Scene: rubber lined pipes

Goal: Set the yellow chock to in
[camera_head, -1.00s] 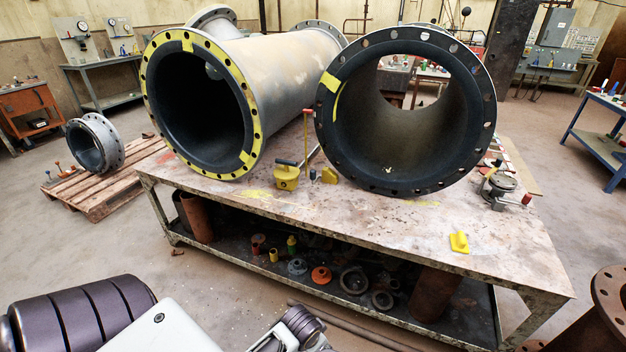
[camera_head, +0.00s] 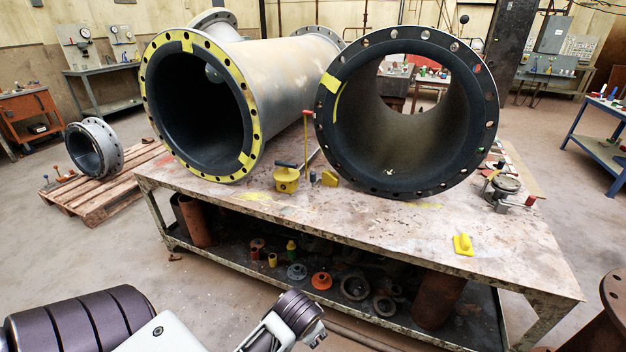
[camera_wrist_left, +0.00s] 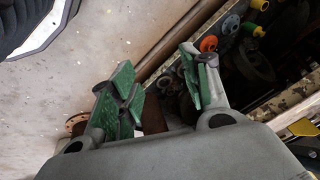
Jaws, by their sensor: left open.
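A small yellow piece (camera_head: 463,244) with a raised grip lies on the bench top near its front right edge. A small yellow wedge-like block (camera_head: 329,178) sits near the base of the dark pipe. I cannot tell for sure which of the two is the chock. My left gripper (camera_wrist_left: 160,88) is open and empty, with green finger pads, in the left wrist view. It hangs over the floor beside the bench's lower shelf. A yellow patch (camera_wrist_left: 302,128) shows at the right edge of that view, partly cut off. My right gripper is not in view.
Two large flanged pipes, a yellow-rimmed one (camera_head: 255,90) and a dark one (camera_head: 330,140), lie on the bench (camera_head: 390,235). The lower shelf holds several fittings. The front right bench top is mostly clear.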

